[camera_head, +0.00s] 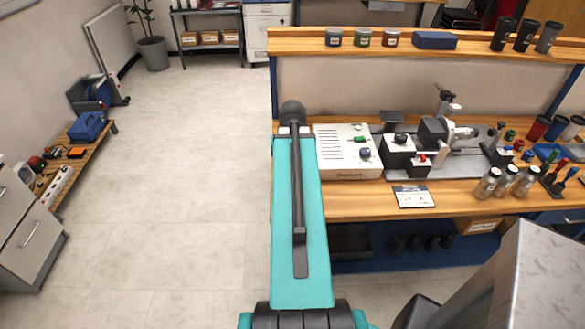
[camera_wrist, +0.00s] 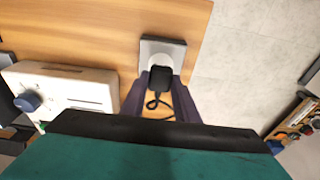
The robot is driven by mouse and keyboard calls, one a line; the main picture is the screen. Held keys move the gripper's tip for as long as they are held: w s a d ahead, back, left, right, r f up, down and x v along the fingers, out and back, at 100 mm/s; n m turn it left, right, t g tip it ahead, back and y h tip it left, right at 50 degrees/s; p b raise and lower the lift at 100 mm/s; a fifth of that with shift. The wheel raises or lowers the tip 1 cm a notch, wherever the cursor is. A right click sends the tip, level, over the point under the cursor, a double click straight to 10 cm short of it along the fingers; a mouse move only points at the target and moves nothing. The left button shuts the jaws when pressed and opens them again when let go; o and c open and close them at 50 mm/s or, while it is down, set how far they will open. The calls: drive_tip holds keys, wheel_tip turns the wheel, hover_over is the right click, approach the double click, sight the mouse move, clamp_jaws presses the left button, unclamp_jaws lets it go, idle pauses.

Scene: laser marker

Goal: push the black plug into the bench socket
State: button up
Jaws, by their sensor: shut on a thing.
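The black plug (camera_wrist: 160,78) is between the two dark fingers of my gripper (camera_wrist: 161,82) in the wrist view, and the gripper is shut on it. A black cable (camera_wrist: 153,103) curls from its near end. The bench socket (camera_wrist: 176,46), a light grey block with a round white face, is on the wooden bench top directly beyond the plug. The plug's far end overlaps the round face in the picture; I cannot tell whether its pins are in. In the head view my arm hides the socket, the plug and the gripper.
A white control box (camera_head: 346,172) stands beside my arm on the bench (camera_head: 380,193), left of the socket in the wrist view. The marking machine (camera_head: 432,132) and several jars stand farther right. A shelf (camera_head: 400,47) runs behind.

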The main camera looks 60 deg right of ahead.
drive_tip(key=shift+f+b, duration=0.6)
drive_tip(key=shift+f, duration=1.35)
idle(3.2)
drive_tip(key=o, duration=1.5)
drive_tip(key=shift+o, duration=0.2)
drive_tip(key=shift+r, duration=0.1)
drive_tip(key=shift+s+r+p, duration=0.1)
drive_tip(key=shift+r+p, duration=2.2)
drive_tip(key=shift+r, duration=0.65)
clamp_jaws()
